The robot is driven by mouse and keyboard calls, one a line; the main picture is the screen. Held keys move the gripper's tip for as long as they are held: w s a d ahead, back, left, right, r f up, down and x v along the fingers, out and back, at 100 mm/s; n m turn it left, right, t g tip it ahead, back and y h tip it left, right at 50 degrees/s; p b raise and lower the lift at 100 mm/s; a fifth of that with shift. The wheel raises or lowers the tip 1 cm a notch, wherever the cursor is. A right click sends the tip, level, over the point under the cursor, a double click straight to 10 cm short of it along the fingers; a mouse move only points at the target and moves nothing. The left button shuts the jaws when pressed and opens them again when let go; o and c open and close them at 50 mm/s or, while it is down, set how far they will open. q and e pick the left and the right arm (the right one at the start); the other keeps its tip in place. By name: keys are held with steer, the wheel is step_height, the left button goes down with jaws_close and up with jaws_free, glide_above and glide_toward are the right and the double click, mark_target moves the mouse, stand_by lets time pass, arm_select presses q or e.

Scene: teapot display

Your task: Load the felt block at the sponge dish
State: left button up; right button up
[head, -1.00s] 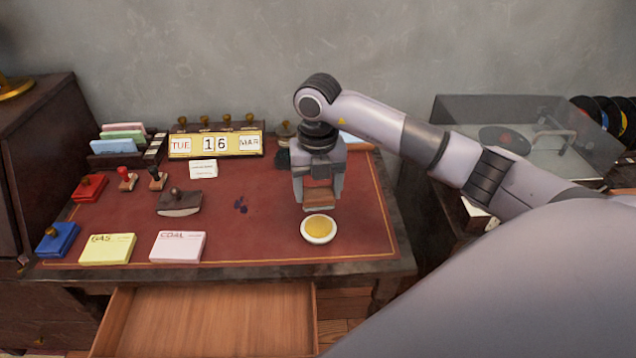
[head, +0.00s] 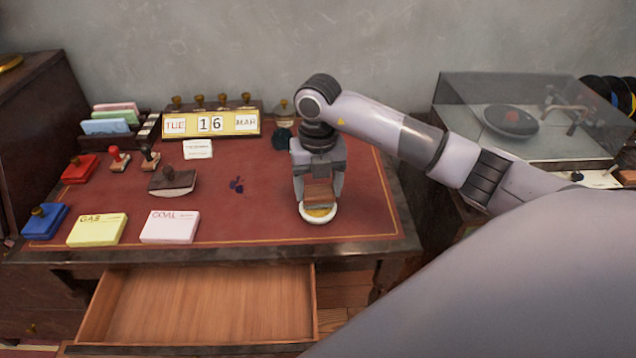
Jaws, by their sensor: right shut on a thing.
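The sponge dish (head: 318,218) is a small white round dish with a yellow sponge, near the front edge of the red desk top. My right gripper (head: 319,200) points down over the dish and is shut on the felt block (head: 318,192), a brown block between its fingers. The block's lower end overlaps the far part of the sponge in the head view; I cannot tell whether it touches. My left gripper is not in view.
Yellow GAS (head: 97,229) and pink COAL (head: 169,226) note pads lie left of the dish. A rocker blotter (head: 172,181), ink stain (head: 237,185) and date calendar (head: 211,124) are farther back. An open drawer (head: 200,305) juts out below the desk.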

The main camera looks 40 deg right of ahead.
mark_target(318, 190)
stand_by(0.3)
steer(key=shift+f+b, duration=0.3)
steer(key=shift+f, duration=0.2)
stand_by(0.6)
steer(key=shift+f, duration=0.1)
stand_by(0.9)
steer(key=shift+r+p, duration=2.85)
steer(key=shift+r, duration=0.8)
steer(key=shift+f, duration=0.1)
